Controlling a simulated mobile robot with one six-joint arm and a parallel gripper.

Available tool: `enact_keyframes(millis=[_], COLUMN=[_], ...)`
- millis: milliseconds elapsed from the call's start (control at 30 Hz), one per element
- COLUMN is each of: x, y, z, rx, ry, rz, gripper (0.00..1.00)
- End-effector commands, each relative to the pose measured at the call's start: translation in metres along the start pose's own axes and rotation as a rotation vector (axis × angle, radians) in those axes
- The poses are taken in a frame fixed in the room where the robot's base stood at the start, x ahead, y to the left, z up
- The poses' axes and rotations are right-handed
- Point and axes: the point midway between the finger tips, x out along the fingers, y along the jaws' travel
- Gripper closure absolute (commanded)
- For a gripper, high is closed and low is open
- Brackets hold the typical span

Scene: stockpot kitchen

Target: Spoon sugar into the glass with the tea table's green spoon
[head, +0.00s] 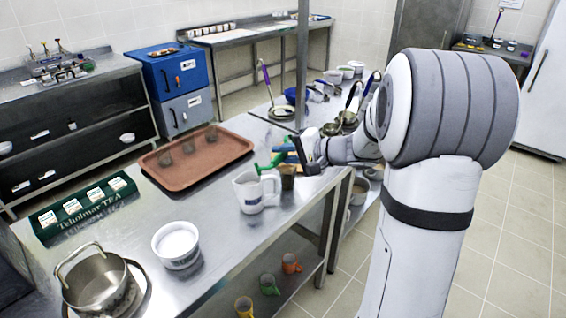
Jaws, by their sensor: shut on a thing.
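My gripper (298,154) is at the right end of the steel table, shut on the green spoon (268,166). The spoon's green part sticks out to the left of the jaws. What its bowl holds is too small to tell. A small dark brown glass (287,178) stands just below the gripper in the picture, beside a white jug (250,196); I cannot tell whether the spoon is over it. A white tub (178,253) with white contents that look like sugar stands at the front of the table.
A steel pot (98,283) stands at the near left corner, and a green tea box (85,212) lies behind it. Pans and ladles (345,115) crowd the counter beyond my gripper. A steel post (301,60) rises behind it. The table between tray and tub is clear.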

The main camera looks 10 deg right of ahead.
Motion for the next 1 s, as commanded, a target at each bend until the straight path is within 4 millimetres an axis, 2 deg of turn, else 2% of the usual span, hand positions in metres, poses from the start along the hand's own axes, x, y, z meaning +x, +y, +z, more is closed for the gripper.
enact_keyframes(millis=[33,1000], x=[0.0014,-0.0011], y=[0.0053,0.0124], z=[-0.0003,-0.0001], rx=[-0.001,-0.003], ry=[0.001,0.001], rz=[-0.013,-0.277], gripper=[1.0,1.0])
